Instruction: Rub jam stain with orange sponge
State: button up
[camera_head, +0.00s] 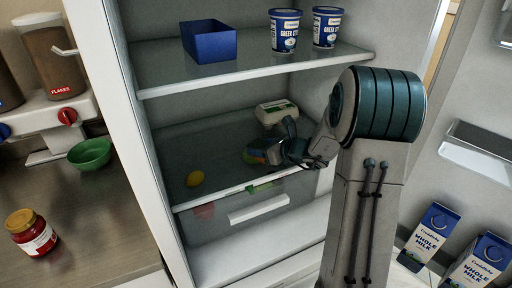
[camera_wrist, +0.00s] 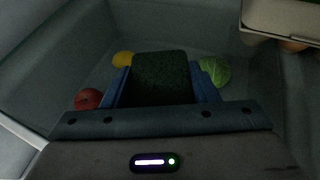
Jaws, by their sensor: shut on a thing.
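My gripper (camera_head: 268,150) is inside the open fridge, low over the glass shelf (camera_head: 220,150). It is shut on the sponge (camera_wrist: 160,75), which shows a dark green scouring face between the blue fingers in the wrist view. A bit of its orange side shows beside the fingers in the head view. I cannot tell whether the sponge touches the shelf. No jam stain shows in either view; the sponge and gripper hide part of the shelf.
An egg carton (camera_head: 275,112) stands behind my gripper. A yellow fruit (camera_head: 195,178) lies to the left. A clear drawer (camera_head: 250,205) with produce is below. A blue bin (camera_head: 208,41) and two yogurt tubs (camera_head: 285,30) stand on the upper shelf. A jam jar (camera_head: 32,233) is on the counter.

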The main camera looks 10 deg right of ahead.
notch_tip(320, 180, up, 4)
jog(key=shift+a+f+p, duration=0.1)
jog(key=shift+f+p, duration=0.05)
jog(key=shift+p, duration=0.7)
jog(key=shift+r+p, duration=0.5)
jog(key=shift+r, duration=0.15)
jog(key=shift+r+p, duration=1.05)
jog(key=shift+r, duration=0.5)
